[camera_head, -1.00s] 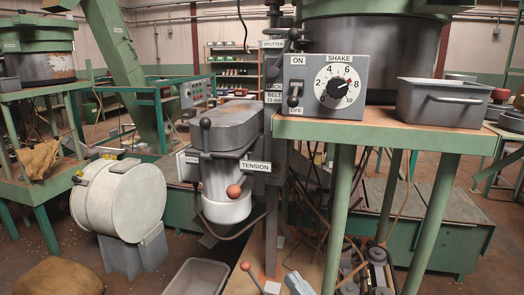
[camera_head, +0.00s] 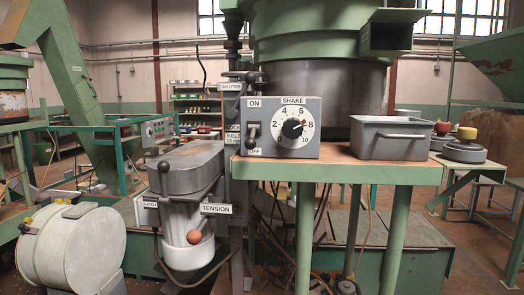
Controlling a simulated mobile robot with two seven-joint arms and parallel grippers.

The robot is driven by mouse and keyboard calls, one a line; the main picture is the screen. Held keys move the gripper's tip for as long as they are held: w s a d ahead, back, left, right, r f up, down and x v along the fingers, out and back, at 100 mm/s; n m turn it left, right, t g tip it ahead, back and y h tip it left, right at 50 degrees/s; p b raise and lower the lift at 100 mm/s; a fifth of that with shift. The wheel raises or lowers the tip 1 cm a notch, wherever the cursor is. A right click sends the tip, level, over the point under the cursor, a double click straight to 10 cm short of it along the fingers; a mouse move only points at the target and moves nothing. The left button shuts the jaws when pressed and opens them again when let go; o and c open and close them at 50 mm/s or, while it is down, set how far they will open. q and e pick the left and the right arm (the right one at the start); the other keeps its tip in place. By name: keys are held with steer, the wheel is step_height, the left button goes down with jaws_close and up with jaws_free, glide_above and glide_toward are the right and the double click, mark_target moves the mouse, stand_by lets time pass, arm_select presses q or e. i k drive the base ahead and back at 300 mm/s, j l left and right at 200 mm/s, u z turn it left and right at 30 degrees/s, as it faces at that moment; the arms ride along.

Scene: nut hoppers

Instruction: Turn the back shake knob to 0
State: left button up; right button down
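A black shake knob (camera_head: 292,128) sits on a grey control box (camera_head: 273,142) labelled SHAKE, at the front edge of the green stand. An ON/OFF toggle switch (camera_head: 252,133) is left of the dial. A second, smaller control box (camera_head: 158,130) stands farther back on the left; its labels are too small to read. I cannot tell which box has the back shake knob. Neither of my grippers shows.
A grey bin (camera_head: 390,136) stands right of the box on the stand's top (camera_head: 340,171). A large hopper (camera_head: 318,85) rises behind.

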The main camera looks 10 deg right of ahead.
mark_target(293, 129)
steer(key=k+l+z, duration=0.1)
steer(key=l+z, duration=0.35)
steer(key=k+l+z, duration=0.1)
steer(key=l+z, duration=0.15)
steer(key=z, duration=0.25)
